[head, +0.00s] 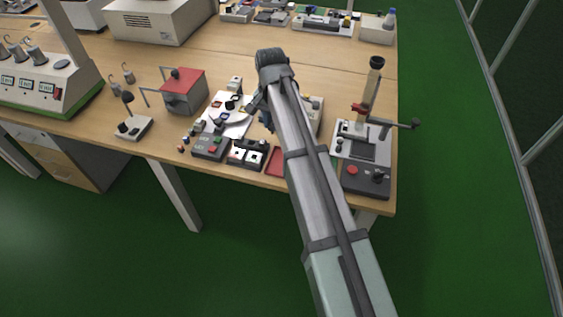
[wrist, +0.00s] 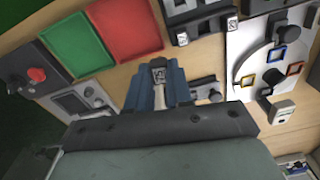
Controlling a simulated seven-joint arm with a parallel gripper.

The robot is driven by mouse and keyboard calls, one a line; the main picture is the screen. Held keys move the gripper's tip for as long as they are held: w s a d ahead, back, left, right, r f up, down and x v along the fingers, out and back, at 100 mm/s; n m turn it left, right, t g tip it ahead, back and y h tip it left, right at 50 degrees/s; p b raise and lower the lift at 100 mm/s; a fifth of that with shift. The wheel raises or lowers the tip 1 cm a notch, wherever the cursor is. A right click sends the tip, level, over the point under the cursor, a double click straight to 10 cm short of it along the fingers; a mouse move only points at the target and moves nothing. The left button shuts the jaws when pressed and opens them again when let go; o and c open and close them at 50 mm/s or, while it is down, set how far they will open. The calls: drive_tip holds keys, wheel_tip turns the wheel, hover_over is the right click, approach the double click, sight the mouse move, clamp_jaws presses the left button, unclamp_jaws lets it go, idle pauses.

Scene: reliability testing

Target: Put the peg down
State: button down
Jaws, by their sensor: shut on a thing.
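My gripper (wrist: 157,82) shows in the wrist view with its blue fingers shut on a small peg (wrist: 158,73). The peg's pale end with a dark mark shows between the fingertips. The gripper is over the wooden bench, near a red tray (wrist: 126,27) and a green tray (wrist: 76,46). In the head view my gripper (head: 262,112) is mostly hidden by my own arm, and I cannot make out the peg there. I cannot tell whether the peg touches anything below it.
A white board (wrist: 246,66) with an arc and coloured square frames lies at the right in the wrist view. A black holder (wrist: 203,20) stands by the red tray. A lever press (head: 362,140) stands at the bench's right end.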

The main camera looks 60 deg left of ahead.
drive_tip(key=shift+w+d+n, duration=0.7)
drive_tip(key=shift+d, duration=1.95)
drive_tip(key=shift+f, duration=4.7)
drive_tip(key=c, duration=1)
unclamp_jaws()
wheel_tip(320, 180, up, 12)
drive_tip(key=shift+r, duration=0.1)
